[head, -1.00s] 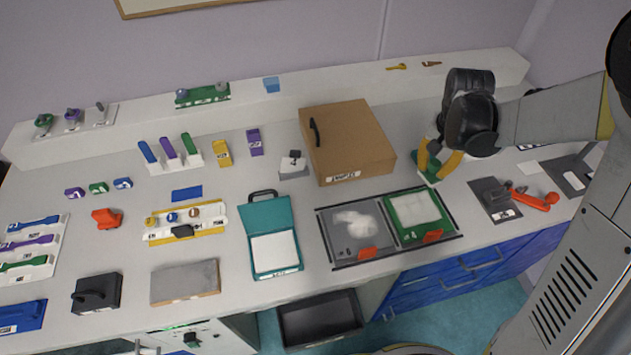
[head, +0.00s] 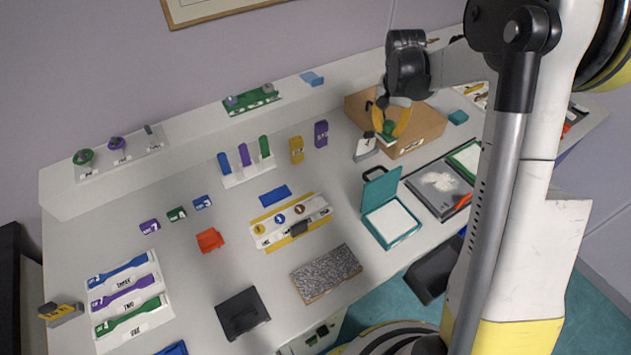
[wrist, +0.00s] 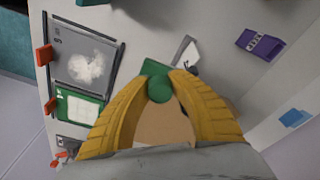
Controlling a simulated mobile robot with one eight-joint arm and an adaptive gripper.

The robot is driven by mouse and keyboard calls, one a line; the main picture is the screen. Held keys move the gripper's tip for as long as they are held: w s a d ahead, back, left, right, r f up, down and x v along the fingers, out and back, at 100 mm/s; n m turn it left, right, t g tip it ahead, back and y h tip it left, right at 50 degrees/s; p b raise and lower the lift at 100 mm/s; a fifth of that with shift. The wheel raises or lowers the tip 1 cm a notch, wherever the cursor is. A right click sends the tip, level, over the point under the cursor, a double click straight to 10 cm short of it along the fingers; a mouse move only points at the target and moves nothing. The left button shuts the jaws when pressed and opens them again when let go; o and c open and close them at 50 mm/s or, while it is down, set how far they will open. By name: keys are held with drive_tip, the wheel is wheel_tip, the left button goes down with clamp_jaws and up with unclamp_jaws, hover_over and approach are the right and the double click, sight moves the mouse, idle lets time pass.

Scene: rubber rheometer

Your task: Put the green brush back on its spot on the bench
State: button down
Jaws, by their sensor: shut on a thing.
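The green brush (wrist: 155,68) is between the yellow fingers of my gripper (wrist: 165,92) in the wrist view, with a rounded knob and a flat part showing. In the head view my gripper (head: 388,128) is shut on it, in front of the cardboard box (head: 428,122) and above the bench. The brush (head: 388,129) is small there and partly covered by the fingers. A small teal-green block or pad (head: 458,117) lies on the bench right of the box. I cannot tell whether it marks the brush's spot.
A small white item with a dark top (head: 365,148) stands close below my gripper. The teal case (head: 380,190) and the tray with white powder (head: 435,190) lie nearer the front edge. A purple block (head: 321,134) and a yellow block (head: 296,150) stand to the left.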

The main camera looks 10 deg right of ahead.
drive_tip(key=a+f+b, duration=0.1)
drive_tip(key=a+f, duration=0.1)
drive_tip(key=a, duration=0.2)
drive_tip(key=s+a+f+b, duration=0.1)
drive_tip(key=a+f, duration=0.1)
drive_tip(key=a, duration=0.1)
drive_tip(key=s+a+f+b, duration=0.1)
drive_tip(key=a+f, duration=0.2)
drive_tip(key=a, duration=0.1)
drive_tip(key=shift+s+a+f, duration=0.1)
drive_tip(key=shift+s+a, duration=0.05)
drive_tip(key=shift+a, duration=0.2)
drive_tip(key=shift+f+b, duration=0.9)
drive_tip(key=shift+f, duration=1)
drive_tip(key=shift+f, duration=0.25)
drive_tip(key=c, duration=1.2)
unclamp_jaws()
drive_tip(key=shift+r, duration=0.1)
